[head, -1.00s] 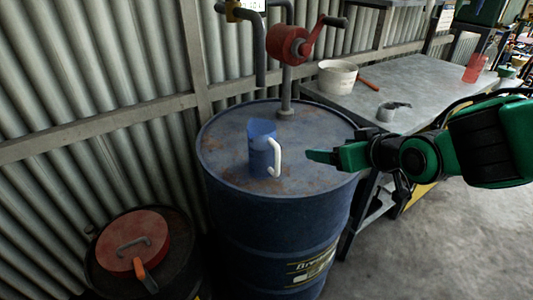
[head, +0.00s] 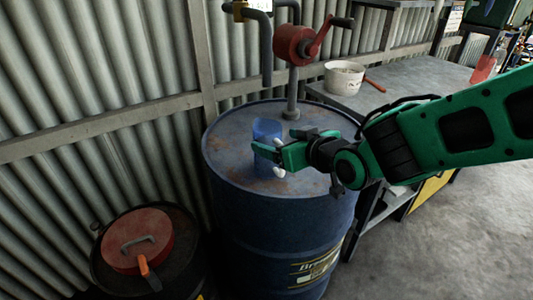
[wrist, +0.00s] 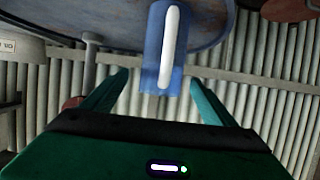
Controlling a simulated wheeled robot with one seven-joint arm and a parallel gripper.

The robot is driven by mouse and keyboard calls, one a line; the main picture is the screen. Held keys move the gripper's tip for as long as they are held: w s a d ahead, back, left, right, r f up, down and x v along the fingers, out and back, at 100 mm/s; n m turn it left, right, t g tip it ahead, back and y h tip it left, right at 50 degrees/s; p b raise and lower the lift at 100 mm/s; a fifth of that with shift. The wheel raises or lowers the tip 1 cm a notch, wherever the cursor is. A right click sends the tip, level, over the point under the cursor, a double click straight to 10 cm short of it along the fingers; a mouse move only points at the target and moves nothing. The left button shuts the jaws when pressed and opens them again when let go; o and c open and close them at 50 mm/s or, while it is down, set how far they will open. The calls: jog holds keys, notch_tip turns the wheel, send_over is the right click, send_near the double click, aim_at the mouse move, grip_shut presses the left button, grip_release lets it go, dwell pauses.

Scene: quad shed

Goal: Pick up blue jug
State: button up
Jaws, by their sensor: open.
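The blue jug (head: 266,128) stands upright on top of the blue drum (head: 226,160). Its white handle faces my gripper, which hides the handle's middle in the head view. My gripper (head: 284,157) is open at the handle side of the jug, above the drum top. In the wrist view the jug (wrist: 152,48) and its white handle (wrist: 170,45) lie across the gap between the two green fingers, with a finger to each side. I cannot tell whether the handle is between the fingertips or just beyond them.
A red hand pump (head: 294,45) with a pipe rises from the drum behind the jug. A grey bench (head: 425,85) with a white bucket (head: 343,77) stands to the right. A dark drum with a red lid (head: 136,240) is at lower left. Corrugated wall stands close behind.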

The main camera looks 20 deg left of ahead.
jog(key=shift+x, duration=2.5)
jog(key=c, duration=1.6)
